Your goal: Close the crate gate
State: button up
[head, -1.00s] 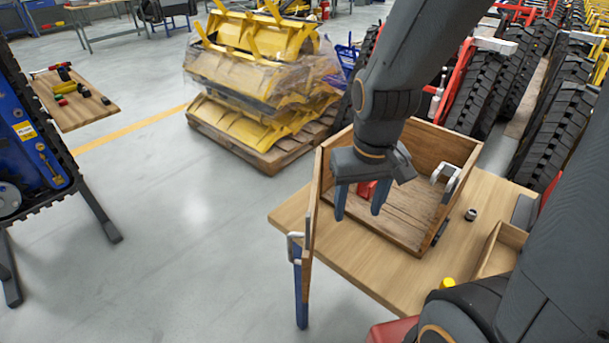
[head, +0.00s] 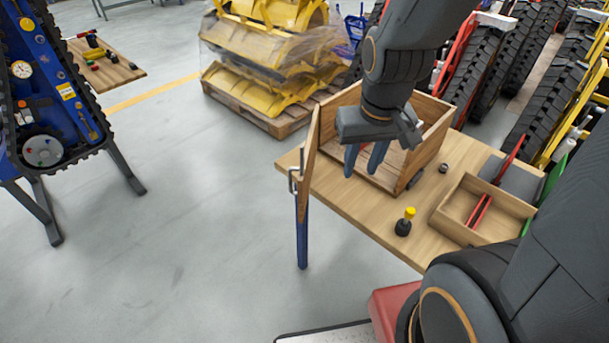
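The wooden crate (head: 430,148) stands on a wooden table, its open side towards me. Its gate (head: 311,150) is open, swung out at the crate's left edge and seen nearly edge-on. A metal clasp (head: 294,179) shows on the gate near the table's left edge. My gripper (head: 364,162) points down in front of the crate's opening, to the right of the gate and apart from it. Its two blue fingers are spread with a gap and nothing visible between them. My arm hides part of the crate's inside; I cannot tell how deep the fingertips reach.
On the table (head: 365,215) are a yellow-topped black object (head: 405,222), a small dark cylinder (head: 443,168) and an open wooden tray (head: 463,233) with red pieces. A blue tracked carrier (head: 60,100) stands left, a pallet of yellow parts (head: 265,80) behind. Floor between is clear.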

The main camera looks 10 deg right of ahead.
aim_at(307, 157)
jog(key=u, duration=1.65)
jog(key=i, duration=1.05)
jog(key=z, duration=2.6)
jog(key=k, duration=0.45)
jog(key=z, duration=0.15)
